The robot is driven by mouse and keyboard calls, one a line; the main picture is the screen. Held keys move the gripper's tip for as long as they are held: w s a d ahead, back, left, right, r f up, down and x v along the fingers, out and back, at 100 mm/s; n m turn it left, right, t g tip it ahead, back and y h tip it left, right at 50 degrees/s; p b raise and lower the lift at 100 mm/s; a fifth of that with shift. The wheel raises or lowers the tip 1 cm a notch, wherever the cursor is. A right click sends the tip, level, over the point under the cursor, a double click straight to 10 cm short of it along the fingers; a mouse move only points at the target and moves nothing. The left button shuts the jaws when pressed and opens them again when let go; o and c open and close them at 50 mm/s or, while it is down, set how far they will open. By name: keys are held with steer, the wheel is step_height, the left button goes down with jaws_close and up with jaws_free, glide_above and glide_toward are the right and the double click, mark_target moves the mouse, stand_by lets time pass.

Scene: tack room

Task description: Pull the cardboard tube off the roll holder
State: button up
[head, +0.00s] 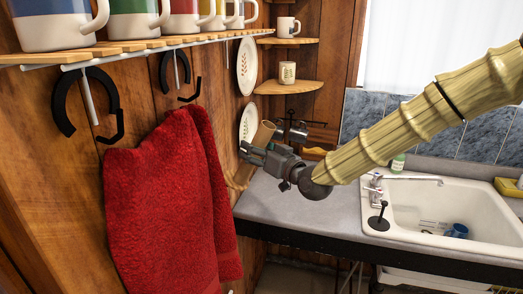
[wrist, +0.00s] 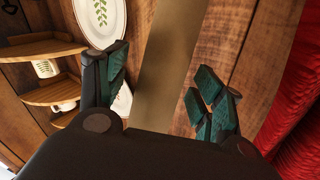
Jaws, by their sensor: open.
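The cardboard tube (wrist: 173,60) is a plain tan cylinder. In the wrist view it runs from the top edge down between the two green-padded fingers of my gripper (wrist: 160,95), with its lower end hidden behind the gripper body. The fingers stand apart on either side of it, with a visible gap on the right. In the head view my gripper (head: 249,151) is beside the wood wall, and the tan tube (head: 264,134) shows just behind and above it. I cannot clearly make out the roll holder; a light wooden piece (head: 240,179) shows on the wall below the gripper.
A red towel (head: 168,205) hangs on the wall left of my gripper. Wall plates (head: 247,66) and corner shelves (head: 288,87) with mugs are behind. A mug shelf (head: 130,46) is upper left. The grey counter (head: 290,205) and sink (head: 440,205) lie below right.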

steer(key=c, duration=1.1)
steer(key=shift+r, duration=0.15)
steer(key=s+d+r+p, duration=0.1)
steer(key=d+r+p, duration=0.2)
steer(key=r, duration=0.5)
steer(key=s+d+r+p, duration=0.1)
steer(key=d+r+p, duration=0.2)
steer(key=r, duration=0.6)
steer(key=shift+s+d+p, duration=0.2)
steer(key=shift+d+p, duration=0.15)
steer(key=shift+d, duration=0.45)
stand_by(0.4)
stand_by(0.3)
